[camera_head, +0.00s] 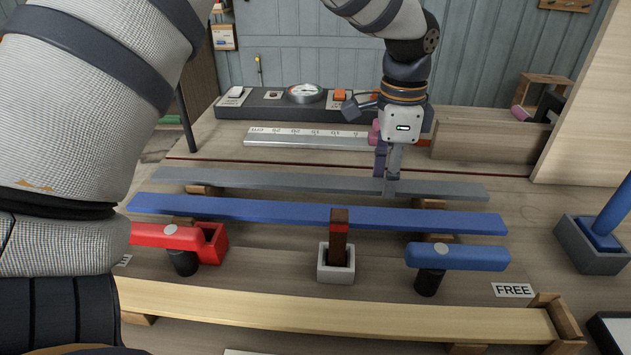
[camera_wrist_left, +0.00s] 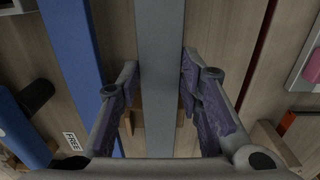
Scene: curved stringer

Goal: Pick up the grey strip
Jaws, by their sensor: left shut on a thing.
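The grey strip (camera_head: 280,182) is long and thin and lies across the bench behind the blue strip (camera_head: 300,214). It appears to rest on small wooden blocks (camera_head: 430,204); I cannot tell whether there is any gap. My left gripper (camera_head: 388,186) points down over the right part of the grey strip and is shut on it. In the left wrist view, the grey strip (camera_wrist_left: 160,40) runs between the two fingers, one on each side. My right gripper is not in view.
In front stand a red clamp (camera_head: 165,236), a blue clamp (camera_head: 458,257), a small post in a grey socket (camera_head: 336,263) and a pale wooden strip (camera_head: 330,312). Behind are a ruler (camera_head: 305,138) and a gauge panel (camera_head: 265,103). A blue post stands in a socket (camera_head: 590,243) at right.

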